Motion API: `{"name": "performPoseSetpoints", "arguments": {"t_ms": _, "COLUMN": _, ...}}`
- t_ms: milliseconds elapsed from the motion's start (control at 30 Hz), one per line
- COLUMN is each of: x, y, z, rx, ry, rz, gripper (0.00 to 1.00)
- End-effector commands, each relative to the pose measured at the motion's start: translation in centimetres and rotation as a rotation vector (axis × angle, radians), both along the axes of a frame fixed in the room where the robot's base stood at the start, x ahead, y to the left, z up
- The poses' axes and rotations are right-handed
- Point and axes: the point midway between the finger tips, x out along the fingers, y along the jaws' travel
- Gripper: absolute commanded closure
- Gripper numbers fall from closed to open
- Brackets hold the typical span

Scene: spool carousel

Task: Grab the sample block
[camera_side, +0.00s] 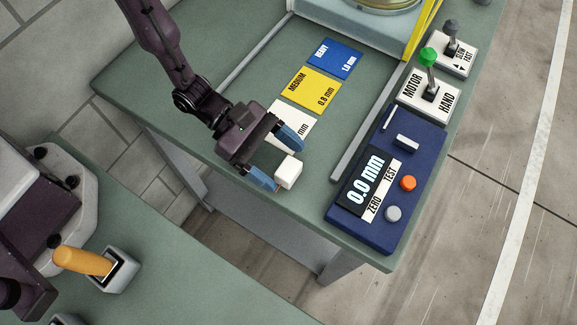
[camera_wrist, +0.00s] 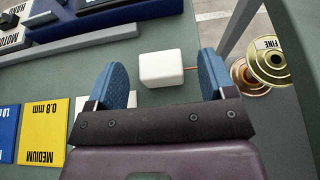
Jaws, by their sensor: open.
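The sample block is a small white block (camera_side: 288,172) near the front edge of the green workbench in the side view. In the wrist view the white block (camera_wrist: 161,69) lies ahead of my gripper, between the lines of the two blue fingers. A thin copper-coloured wire or rod sticks out from its right side there. My gripper (camera_side: 275,158) is open, with one blue finger on each side of the block's near end. In the wrist view my gripper (camera_wrist: 166,78) shows a gap between each finger and the block. Whether the block touches the bench is hard to tell.
A blue tester (camera_side: 400,170) with a 0.0 mm display stands right of the block. White, yellow (camera_side: 312,88) and blue (camera_side: 335,58) labelled cards lie behind. A grey rail (camera_side: 368,130) runs between cards and tester. Metallic spools (camera_wrist: 268,62) show at right in the wrist view.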

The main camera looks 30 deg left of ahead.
Motion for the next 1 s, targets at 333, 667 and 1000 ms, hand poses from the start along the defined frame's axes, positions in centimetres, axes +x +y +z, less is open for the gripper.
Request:
{"name": "performPoseSetpoints", "arguments": {"t_ms": 333, "x": 0.00, "y": -1.18, "z": -0.53, "rx": 0.001, "ry": 0.002, "rz": 0.001, "gripper": 0.23}}
{"name": "performPoseSetpoints", "arguments": {"t_ms": 667, "x": 0.00, "y": -1.15, "z": -0.51, "rx": 0.001, "ry": 0.001, "rz": 0.000, "gripper": 0.77}}
{"name": "performPoseSetpoints", "arguments": {"t_ms": 1000, "x": 0.06, "y": -1.16, "z": 0.11, "rx": 0.000, "ry": 0.001, "rz": 0.001, "gripper": 0.77}}
